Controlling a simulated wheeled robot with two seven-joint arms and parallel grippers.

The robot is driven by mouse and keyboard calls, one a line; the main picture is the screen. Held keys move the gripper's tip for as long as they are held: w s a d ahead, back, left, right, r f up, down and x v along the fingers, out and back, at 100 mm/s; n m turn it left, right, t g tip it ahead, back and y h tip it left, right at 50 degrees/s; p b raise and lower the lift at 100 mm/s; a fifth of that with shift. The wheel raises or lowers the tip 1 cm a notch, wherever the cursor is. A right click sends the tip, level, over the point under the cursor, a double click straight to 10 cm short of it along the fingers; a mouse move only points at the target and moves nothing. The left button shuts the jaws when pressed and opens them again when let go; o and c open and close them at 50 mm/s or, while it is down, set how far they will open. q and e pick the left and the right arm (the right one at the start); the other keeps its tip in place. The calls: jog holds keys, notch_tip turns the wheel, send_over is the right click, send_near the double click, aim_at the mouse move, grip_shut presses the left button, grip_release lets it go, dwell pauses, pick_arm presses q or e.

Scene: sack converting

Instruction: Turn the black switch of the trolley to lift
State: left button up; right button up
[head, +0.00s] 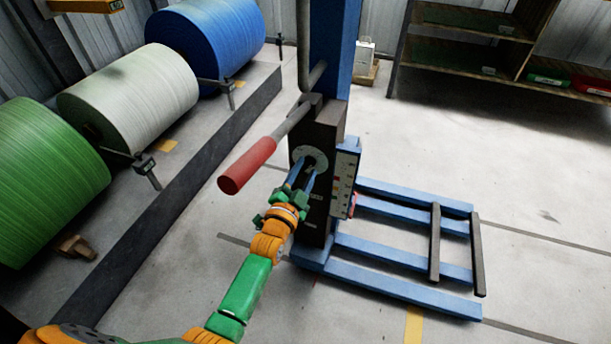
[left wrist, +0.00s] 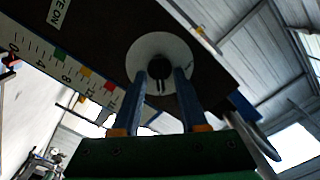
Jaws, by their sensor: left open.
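The trolley (head: 325,215) has a dark column box with a round white dial (head: 298,153) on its face. The black switch (head: 311,162) is at the dial's middle. In the left wrist view, the dial (left wrist: 135,58) is straight ahead, with the dark switch (left wrist: 159,67) at its centre. My left gripper (head: 306,172) is open, its blue fingers pointing at the dial. In the left wrist view, its fingers (left wrist: 160,76) stand apart on either side of the switch. I cannot tell whether they touch it. The dial's lettering is too small to read. My right gripper is out of view.
A red-handled lever (head: 247,165) sticks out left of the column, near my left arm. A scale plate (head: 343,183) is on its right. Blue forks (head: 400,290) lie low at right. Green, white (head: 130,98) and blue rolls line the left. Open floor lies at right.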

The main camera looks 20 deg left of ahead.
pick_arm(q)
jog(key=shift+c, duration=0.2)
grip_shut()
